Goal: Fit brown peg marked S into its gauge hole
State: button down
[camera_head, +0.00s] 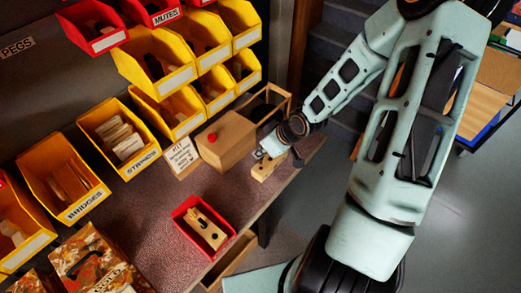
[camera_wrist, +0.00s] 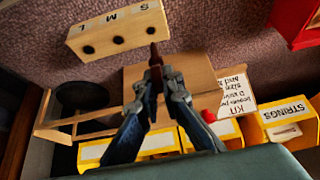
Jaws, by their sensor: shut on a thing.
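The gauge block (camera_wrist: 101,37) is pale wood with three dark holes in a row, marked S, M and L, in the wrist view. The S hole is at its right end. In the head view the block (camera_head: 262,172) sits near the bench's edge, under my gripper. My gripper (camera_wrist: 163,84) is shut on a slim brown peg (camera_wrist: 154,54), whose tip points toward the S end of the block. The tip appears just beside the S hole in the picture, and its height above the block cannot be told. The letter on the peg is not readable. In the head view, my gripper (camera_head: 272,150) hides the peg.
A wooden box with a red knob (camera_head: 222,142) stands close left of my gripper, with an open wooden frame (camera_head: 270,97) behind it. A kit card (camera_head: 182,158) and yellow bins (camera_head: 122,140) line the back. A red tray (camera_head: 187,232) holds a wooden piece nearer the front.

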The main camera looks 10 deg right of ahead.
aim_at(261, 162)
jog(key=shift+f+b, duration=0.4)
jog(key=shift+f, duration=0.4)
jog(key=shift+f+b, duration=1.55)
jog(key=shift+f, duration=0.65)
dwell(1.2)
jog(key=c, duration=2)
grip_release()
jog(key=shift+r, duration=0.1)
jog(key=shift+v, duration=5.95)
